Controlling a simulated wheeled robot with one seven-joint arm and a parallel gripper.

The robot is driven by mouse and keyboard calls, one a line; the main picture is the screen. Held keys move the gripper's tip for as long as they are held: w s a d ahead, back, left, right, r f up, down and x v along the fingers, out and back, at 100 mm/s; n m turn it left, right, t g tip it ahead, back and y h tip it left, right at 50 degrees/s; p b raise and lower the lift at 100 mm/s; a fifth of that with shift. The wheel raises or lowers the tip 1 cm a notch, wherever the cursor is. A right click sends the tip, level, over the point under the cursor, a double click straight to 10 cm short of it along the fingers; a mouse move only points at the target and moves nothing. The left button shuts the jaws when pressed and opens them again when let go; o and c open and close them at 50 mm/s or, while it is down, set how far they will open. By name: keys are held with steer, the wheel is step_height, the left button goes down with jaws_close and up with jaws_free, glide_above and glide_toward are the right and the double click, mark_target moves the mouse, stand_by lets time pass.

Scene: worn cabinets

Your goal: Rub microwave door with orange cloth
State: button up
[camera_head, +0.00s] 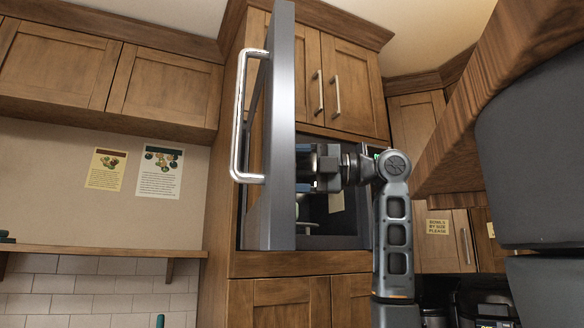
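The grey microwave door (282,130) stands open and is seen nearly edge-on, with its silver handle (238,125) on the left side. The microwave (345,240) is built into the tall wooden cabinet, and its dark cavity shows behind my arm. My gripper (305,167) is level, pointing left, at the inner face of the door. The fingertips are close to the door or touching it; I cannot tell which. The door edge and the dark background make the finger gap unclear. No orange cloth is visible in this view.
Wooden cabinet doors with metal handles (337,95) are above the microwave. A wooden slab edge (490,110) and a large dark grey body (540,150) fill the right side. A shelf (100,250) and posters (160,172) are on the left wall.

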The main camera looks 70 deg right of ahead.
steer(key=shift+w+d, duration=0.5)
steer(key=shift+d, duration=0.2)
steer(key=shift+w+d, duration=0.5)
steer(key=shift+d, duration=0.15)
steer(key=shift+s+f, duration=0.1)
steer(key=shift+a, duration=0.1)
steer(key=shift+s+a+b, duration=0.8)
steer(key=shift+s+a, duration=0.35)
steer(key=shift+a, duration=0.2)
steer(key=shift+s+a+r, duration=1.55)
steer(key=shift+s+a, duration=0.1)
steer(key=shift+a, duration=1.65)
steer(key=shift+w+d+p, duration=0.25)
steer(key=shift+w+d, duration=0.7)
steer(key=shift+d, duration=0.5)
steer(key=shift+w+d+p, duration=0.3)
steer(key=shift+w+d, duration=0.65)
steer(key=shift+d, duration=0.55)
steer(key=shift+w+d+p, duration=0.25)
steer(key=shift+w+d, duration=0.7)
steer(key=shift+d, duration=0.5)
steer(key=shift+w+d+f, duration=0.1)
steer(key=shift+d+f, duration=0.05)
steer(key=shift+d, duration=0.15)
